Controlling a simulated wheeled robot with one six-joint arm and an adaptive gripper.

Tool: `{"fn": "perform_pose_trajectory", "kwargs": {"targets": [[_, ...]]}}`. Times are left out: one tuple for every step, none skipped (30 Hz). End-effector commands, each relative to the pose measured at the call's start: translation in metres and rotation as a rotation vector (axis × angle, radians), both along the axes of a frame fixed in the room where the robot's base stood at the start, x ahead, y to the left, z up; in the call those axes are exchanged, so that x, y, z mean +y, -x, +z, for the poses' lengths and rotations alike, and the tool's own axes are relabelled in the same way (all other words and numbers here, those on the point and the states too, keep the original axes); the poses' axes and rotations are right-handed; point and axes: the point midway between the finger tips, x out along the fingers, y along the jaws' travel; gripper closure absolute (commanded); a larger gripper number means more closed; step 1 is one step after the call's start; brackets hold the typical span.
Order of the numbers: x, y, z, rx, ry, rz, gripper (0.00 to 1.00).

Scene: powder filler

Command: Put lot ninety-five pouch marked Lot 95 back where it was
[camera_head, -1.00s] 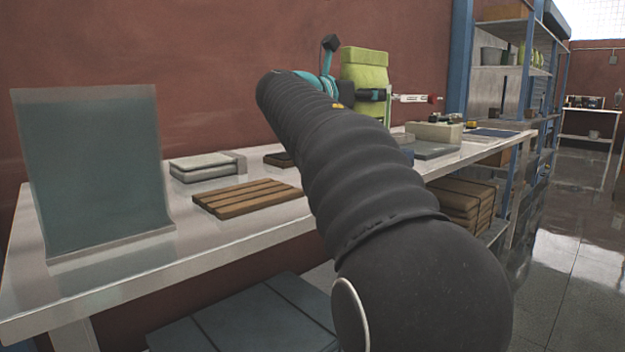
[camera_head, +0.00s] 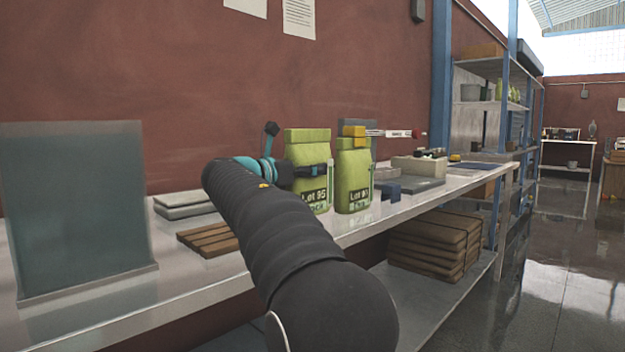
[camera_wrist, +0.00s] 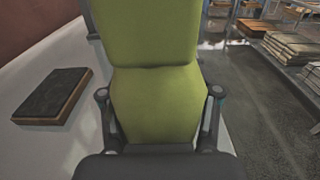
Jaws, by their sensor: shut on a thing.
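The green pouch marked Lot 95 (camera_head: 308,160) is upright at the bench, its label facing the head camera. My gripper (camera_head: 312,172) is shut around its middle, with a finger on either side. In the wrist view the pouch (camera_wrist: 155,45) fills the centre between the fingers of my gripper (camera_wrist: 158,95). I cannot tell whether its base touches the bench. A second green pouch (camera_head: 352,172) stands close to its right, its lot number not clearly legible. The white bench (camera_head: 205,283) runs along the red wall.
A clear panel (camera_head: 75,210) stands at the left and a slatted wooden board (camera_head: 208,238) lies near it. A dark flat block (camera_wrist: 55,95) lies left of the pouch in the wrist view.

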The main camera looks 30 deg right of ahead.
Motion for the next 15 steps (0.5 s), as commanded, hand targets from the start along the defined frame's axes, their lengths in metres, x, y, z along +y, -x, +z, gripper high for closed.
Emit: {"fn": "perform_pose_trajectory", "kwargs": {"targets": [[0.0,0.0,-0.01,0.001,0.0,0.0,0.93],[0.0,0.0,-0.014,0.002,0.001,0.0,0.93],[0.0,0.0,-0.018,0.001,0.0,0.0,0.93],[0.0,0.001,-0.019,0.0,0.0,0.0,0.93],[-0.001,0.001,-0.02,-0.001,0.001,0.0,0.93],[-0.001,0.001,-0.02,-0.001,0.001,-0.001,0.93],[-0.001,0.001,-0.02,-0.002,0.0,-0.001,0.93],[-0.001,0.001,-0.02,-0.002,0.0,-0.001,0.93],[-0.001,0.001,-0.019,-0.002,0.0,-0.001,0.93],[-0.001,0.001,-0.019,-0.002,0.0,-0.001,0.93],[-0.001,0.001,-0.019,-0.002,0.0,-0.001,0.93],[-0.001,0.001,-0.02,-0.001,0.001,-0.001,0.93],[-0.001,0.001,-0.02,-0.001,0.001,-0.001,0.93],[-0.001,0.001,-0.021,-0.001,0.001,-0.001,0.93],[-0.001,0.001,-0.023,0.0,0.001,-0.001,0.93]]}}
